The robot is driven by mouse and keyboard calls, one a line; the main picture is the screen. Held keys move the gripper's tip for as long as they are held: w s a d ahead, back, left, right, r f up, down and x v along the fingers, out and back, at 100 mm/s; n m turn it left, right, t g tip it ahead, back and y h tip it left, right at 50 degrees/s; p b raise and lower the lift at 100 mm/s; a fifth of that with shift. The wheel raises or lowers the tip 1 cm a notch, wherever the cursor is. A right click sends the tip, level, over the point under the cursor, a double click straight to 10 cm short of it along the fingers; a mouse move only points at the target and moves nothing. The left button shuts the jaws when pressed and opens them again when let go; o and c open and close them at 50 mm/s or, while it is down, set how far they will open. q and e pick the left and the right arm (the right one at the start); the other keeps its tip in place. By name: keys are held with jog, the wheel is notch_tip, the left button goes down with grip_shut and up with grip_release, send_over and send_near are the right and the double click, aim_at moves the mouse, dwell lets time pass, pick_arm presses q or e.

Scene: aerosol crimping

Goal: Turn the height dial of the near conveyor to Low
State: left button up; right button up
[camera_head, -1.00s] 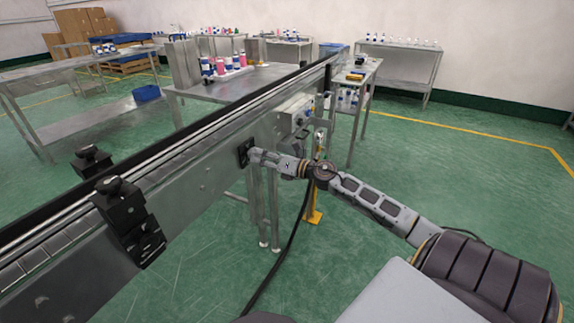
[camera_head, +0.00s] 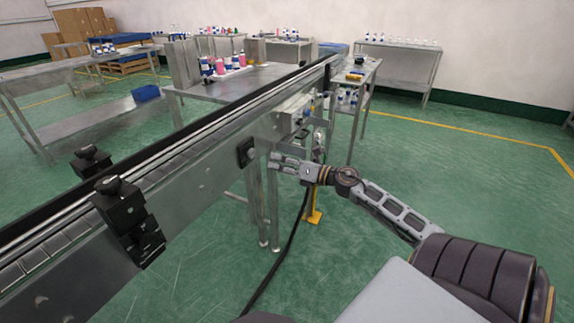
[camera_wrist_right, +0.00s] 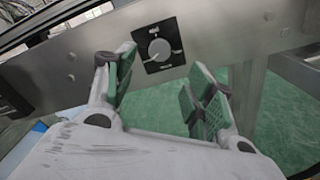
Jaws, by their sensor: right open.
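The height dial (camera_head: 250,154) is a pale round knob on a black square plate, on the side of the near conveyor (camera_head: 205,185). In the right wrist view the dial (camera_wrist_right: 159,48) shows just beyond and between my fingertips, with white lettering on its plate too small to read surely. Which mark the knob points at I cannot tell. My right gripper (camera_head: 274,163) is open and empty, a short way to the right of the dial and apart from it. Its green-padded fingers (camera_wrist_right: 165,80) stand wide in the wrist view. My left gripper is not in view.
Black clamp blocks (camera_head: 128,218) sit on the conveyor's near edge. A control box (camera_head: 293,113) is on its side farther along. A black cable (camera_head: 285,240) hangs to the floor by the metal legs.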

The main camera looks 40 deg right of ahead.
jog(key=shift+v, duration=1.1)
dwell(1.8)
